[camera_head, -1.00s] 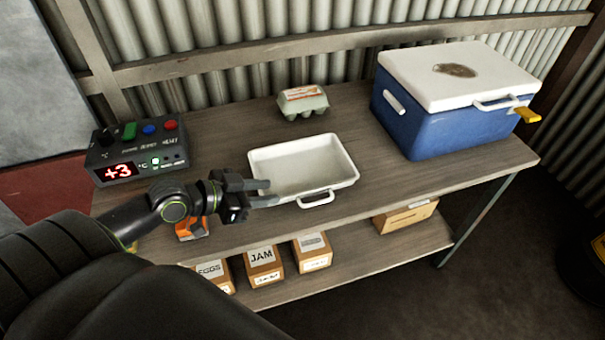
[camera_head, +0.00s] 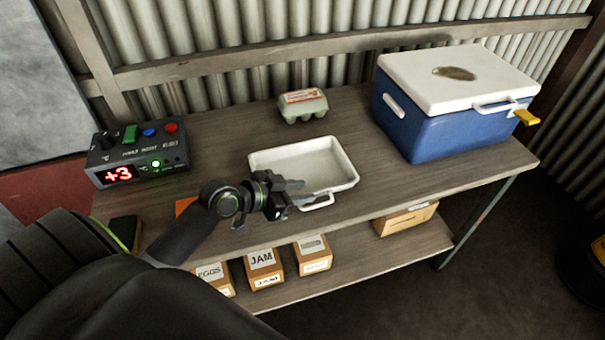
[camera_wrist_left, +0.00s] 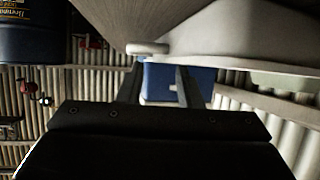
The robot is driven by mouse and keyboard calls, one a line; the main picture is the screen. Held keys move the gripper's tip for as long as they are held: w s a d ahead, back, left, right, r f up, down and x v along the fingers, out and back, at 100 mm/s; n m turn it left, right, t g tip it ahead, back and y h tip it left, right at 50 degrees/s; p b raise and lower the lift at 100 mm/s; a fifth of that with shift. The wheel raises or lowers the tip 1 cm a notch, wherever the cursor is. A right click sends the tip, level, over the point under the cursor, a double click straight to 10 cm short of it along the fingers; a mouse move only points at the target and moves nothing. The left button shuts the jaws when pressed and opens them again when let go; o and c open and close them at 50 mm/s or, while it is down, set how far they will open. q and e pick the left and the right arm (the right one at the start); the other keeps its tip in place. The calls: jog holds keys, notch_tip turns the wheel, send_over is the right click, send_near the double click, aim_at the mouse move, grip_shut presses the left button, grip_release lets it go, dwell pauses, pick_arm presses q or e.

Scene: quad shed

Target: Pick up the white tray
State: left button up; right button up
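The white tray (camera_head: 339,177) lies upright and empty on the workbench in the head view, with a loop handle (camera_head: 318,203) on its near side. My left gripper (camera_head: 312,190) is at the tray's near edge, just by this handle, and its fingers cover part of the near wall. In the left wrist view, the fingers (camera_wrist_left: 158,80) are spread with a gap between them. The tray's pale side (camera_wrist_left: 235,38) fills the upper right there, and the handle end (camera_wrist_left: 148,48) shows near the gap. I cannot tell whether the fingers touch it. My right gripper is not in view.
A blue cooler with a white lid (camera_head: 440,123) stands at the right. An egg carton (camera_head: 303,105) sits behind the tray. A control box reading +3 (camera_head: 137,157) is at the left. Cardboard boxes (camera_head: 264,267) stand on the lower shelf. Bare bench (camera_head: 220,135) lies left of the tray.

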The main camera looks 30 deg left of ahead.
pick_arm(q)
jog(key=shift+x, duration=1.55)
jog(key=shift+r, duration=0.1)
grip_shut()
